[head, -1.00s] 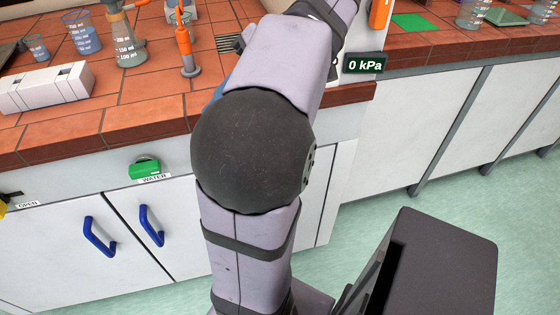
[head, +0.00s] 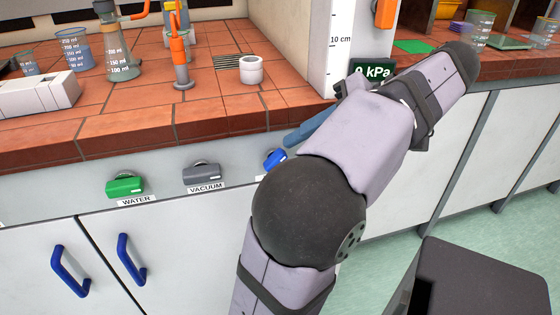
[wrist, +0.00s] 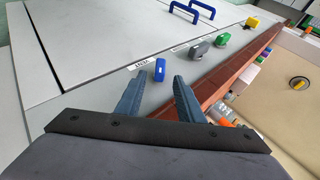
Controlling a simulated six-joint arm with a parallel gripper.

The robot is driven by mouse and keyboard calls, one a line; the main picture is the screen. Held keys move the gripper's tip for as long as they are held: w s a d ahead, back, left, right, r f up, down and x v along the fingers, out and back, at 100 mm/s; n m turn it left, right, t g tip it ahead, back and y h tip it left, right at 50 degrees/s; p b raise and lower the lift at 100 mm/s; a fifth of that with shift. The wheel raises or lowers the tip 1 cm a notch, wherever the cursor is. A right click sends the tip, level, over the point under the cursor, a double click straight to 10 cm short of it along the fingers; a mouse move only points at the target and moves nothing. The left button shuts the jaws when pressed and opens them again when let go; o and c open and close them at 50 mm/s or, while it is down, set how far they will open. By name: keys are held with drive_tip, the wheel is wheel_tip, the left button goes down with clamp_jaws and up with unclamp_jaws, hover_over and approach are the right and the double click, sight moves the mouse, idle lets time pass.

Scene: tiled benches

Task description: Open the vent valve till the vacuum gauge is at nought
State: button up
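The blue vent valve knob (head: 275,158) is on the bench's front panel, right of the grey vacuum knob (head: 203,173). Its handle looks tilted in the head view. In the wrist view the blue knob (wrist: 159,70) shows beside the VENT label (wrist: 143,65), just beyond and between my fingertips, with a gap to each. My gripper (wrist: 157,80) is open and empty. In the head view one blue finger shows close right of the knob; the arm hides the rest. The vacuum gauge display (head: 372,71) reads 0 kPa, partly covered by my wrist.
The green water knob (head: 126,185) is further left on the panel; a yellow knob (wrist: 252,23) lies beyond it in the wrist view. Blue door handles (head: 131,260) stick out below. Flasks, an orange tap (head: 180,50) and a white cup (head: 251,69) stand on the bench.

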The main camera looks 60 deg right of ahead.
drive_tip(key=shift+b+x, duration=2)
drive_tip(key=shift+x, duration=1.6)
drive_tip(key=shift+r, duration=0.1)
clamp_jaws()
